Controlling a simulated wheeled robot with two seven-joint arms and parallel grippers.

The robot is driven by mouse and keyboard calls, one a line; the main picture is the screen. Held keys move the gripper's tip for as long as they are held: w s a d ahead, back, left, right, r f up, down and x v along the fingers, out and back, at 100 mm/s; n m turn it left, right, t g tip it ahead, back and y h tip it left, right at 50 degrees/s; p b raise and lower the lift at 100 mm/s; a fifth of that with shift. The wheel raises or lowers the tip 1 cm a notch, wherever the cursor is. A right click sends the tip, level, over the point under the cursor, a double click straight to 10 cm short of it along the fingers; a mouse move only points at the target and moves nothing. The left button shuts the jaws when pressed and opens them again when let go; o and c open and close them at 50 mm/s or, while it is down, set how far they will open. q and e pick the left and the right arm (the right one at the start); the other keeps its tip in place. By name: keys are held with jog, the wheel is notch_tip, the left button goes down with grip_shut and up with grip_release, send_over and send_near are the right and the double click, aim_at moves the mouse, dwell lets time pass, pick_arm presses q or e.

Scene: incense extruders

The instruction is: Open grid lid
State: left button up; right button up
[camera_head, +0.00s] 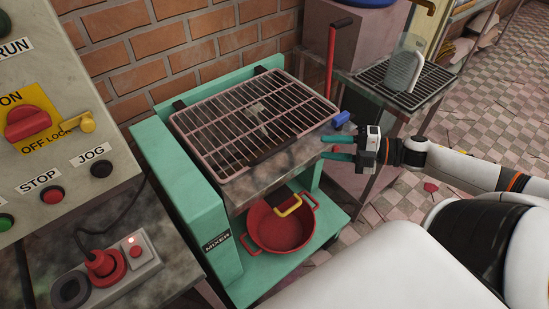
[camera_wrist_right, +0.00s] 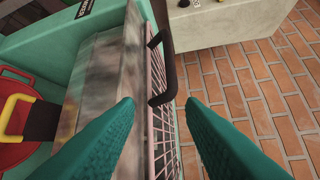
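The grid lid (camera_head: 228,128) is a pinkish metal grate lying flat over the trough of the teal mixer (camera_head: 168,150), so it is closed. Dark mixing parts (camera_head: 262,125) show through its bars. My right gripper (camera_head: 325,147) is at the mixer's right side, beside the trough's right front corner. Its teal fingers are apart with nothing held between them. In the right wrist view, the open fingers (camera_wrist_right: 160,102) point along the grid's edge (camera_wrist_right: 158,125), and a black bar (camera_wrist_right: 165,75) on the grid lies just ahead of them. My left gripper is not in view.
A red pot (camera_head: 255,243) with a yellow-handled object sits on the mixer's lower shelf. A control panel (camera_head: 60,150) stands left. A red lever (camera_head: 331,65) and a wire-topped stand (camera_head: 385,78) are behind right. A brick wall (camera_head: 150,57) closes the back.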

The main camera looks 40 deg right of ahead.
aim_at(276, 148)
jog(key=w+a+b, duration=0.1)
jog(key=a, duration=0.2)
jog(key=w+a+n+g+y+b, duration=0.1)
jog(key=w+a, duration=0.1)
jog(key=a, duration=0.1)
jog(key=w+a+n+b, duration=0.1)
jog(key=w+a, duration=0.1)
jog(key=a, duration=0.2)
jog(key=shift+w+r+y, duration=0.2)
jog(key=shift+r+y, duration=0.05)
jog(key=shift+y, duration=0.15)
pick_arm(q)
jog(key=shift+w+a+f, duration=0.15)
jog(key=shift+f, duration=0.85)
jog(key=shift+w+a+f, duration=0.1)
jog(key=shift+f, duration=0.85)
pick_arm(e)
jog(key=shift+x, duration=1.3)
grip_shut()
